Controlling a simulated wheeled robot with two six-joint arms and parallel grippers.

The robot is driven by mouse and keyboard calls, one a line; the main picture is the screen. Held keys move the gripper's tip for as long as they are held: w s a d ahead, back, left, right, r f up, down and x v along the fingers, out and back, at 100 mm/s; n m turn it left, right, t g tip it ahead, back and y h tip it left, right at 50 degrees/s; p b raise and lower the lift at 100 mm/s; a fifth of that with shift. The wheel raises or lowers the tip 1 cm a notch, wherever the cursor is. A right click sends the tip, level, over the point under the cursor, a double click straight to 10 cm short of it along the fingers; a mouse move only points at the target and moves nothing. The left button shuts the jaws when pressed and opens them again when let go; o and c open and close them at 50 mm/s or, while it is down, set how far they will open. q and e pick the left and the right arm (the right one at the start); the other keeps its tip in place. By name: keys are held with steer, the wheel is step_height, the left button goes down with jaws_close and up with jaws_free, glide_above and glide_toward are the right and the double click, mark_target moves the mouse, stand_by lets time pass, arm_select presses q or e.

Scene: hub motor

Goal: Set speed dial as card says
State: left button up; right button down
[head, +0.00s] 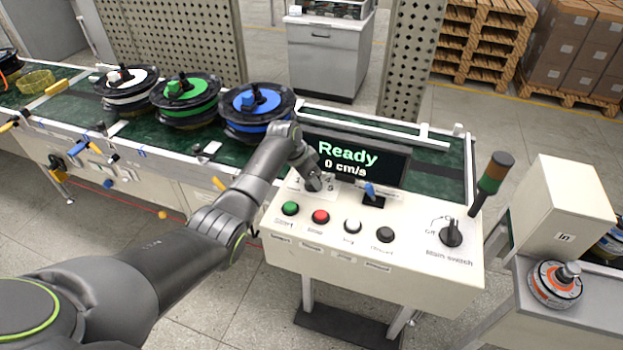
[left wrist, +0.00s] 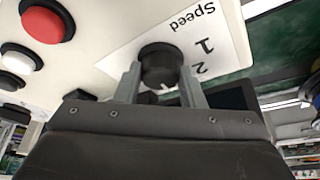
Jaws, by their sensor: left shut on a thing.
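The black speed dial (left wrist: 160,62) sits on a white plate (left wrist: 213,22) printed "Speed", with the numerals 1 and 2 in sight. My left gripper (left wrist: 160,88) has one finger on each side of the dial and is shut on it. A small white mark shows at the dial's lower edge in the left wrist view; the numeral it faces is unclear. In the head view my left gripper (head: 314,182) covers most of the dial below the display (head: 345,158), which reads "Ready, 0 cm/s". I cannot make out a readable card. My right gripper is out of view.
The panel carries a green button (head: 290,208), a red button (head: 320,216), a white button (head: 353,227), a black button (head: 385,235) and a main switch (head: 451,233). A blue-handled part (head: 370,190) stands right of the dial. Reels (head: 256,103) line the conveyor behind.

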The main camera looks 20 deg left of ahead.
arm_select(q)
steer(key=shift+m, duration=0.3)
steer(key=o, duration=1)
steer(key=b+v, duration=0.2)
steer(key=v, duration=1.5)
steer(key=shift+w+a+r+b, duration=0.1)
steer(key=shift+a+r+b, duration=0.1)
steer(key=shift+b, duration=0.2)
